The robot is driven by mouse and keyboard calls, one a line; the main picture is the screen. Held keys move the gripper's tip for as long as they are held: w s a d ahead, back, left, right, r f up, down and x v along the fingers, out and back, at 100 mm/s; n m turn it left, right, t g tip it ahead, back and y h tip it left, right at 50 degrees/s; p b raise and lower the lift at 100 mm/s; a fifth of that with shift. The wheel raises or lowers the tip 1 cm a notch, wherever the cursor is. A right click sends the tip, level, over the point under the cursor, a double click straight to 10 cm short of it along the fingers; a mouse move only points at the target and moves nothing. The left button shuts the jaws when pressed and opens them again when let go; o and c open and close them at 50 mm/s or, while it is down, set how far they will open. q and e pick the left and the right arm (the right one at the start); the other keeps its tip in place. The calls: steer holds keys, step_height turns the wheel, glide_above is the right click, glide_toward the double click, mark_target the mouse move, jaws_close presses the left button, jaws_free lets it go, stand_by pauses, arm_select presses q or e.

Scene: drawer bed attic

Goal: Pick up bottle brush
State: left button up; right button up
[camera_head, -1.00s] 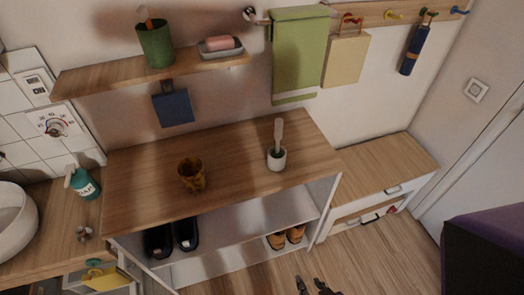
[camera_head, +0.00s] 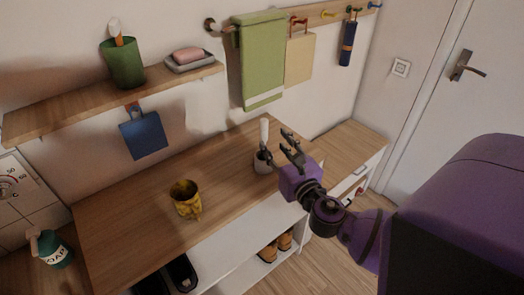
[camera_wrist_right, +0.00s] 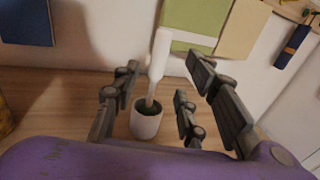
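The bottle brush (camera_head: 264,132) stands upright with its pale handle up in a small white cup (camera_head: 261,164) on the wooden cabinet top. Its lower end is hidden inside the cup. In the right wrist view the brush handle (camera_wrist_right: 159,54) leans slightly, and the white cup (camera_wrist_right: 146,122) shows below it. My right gripper (camera_head: 278,147) is open and empty, just right of the brush in the head view. In the wrist view the right gripper's fingers (camera_wrist_right: 160,80) spread on both sides of the brush, with no contact visible. My left gripper is not in view.
A yellow-brown cup (camera_head: 186,201) stands on the cabinet top (camera_head: 135,205) to the left. Above are a shelf (camera_head: 70,105) with a green cup (camera_head: 122,64) and soap dish (camera_head: 194,62), and a hanging green towel (camera_head: 262,62). The cabinet top between cup and brush is clear.

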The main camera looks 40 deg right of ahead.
mark_target(266, 134)
steer(key=w, duration=0.5)
steer(key=w+d+p, duration=0.1)
steer(key=w, duration=0.1)
steer(key=shift+w+d, duration=0.1)
steer(key=shift+w, duration=0.1)
steer(key=shift+s, duration=0.1)
jaws_close()
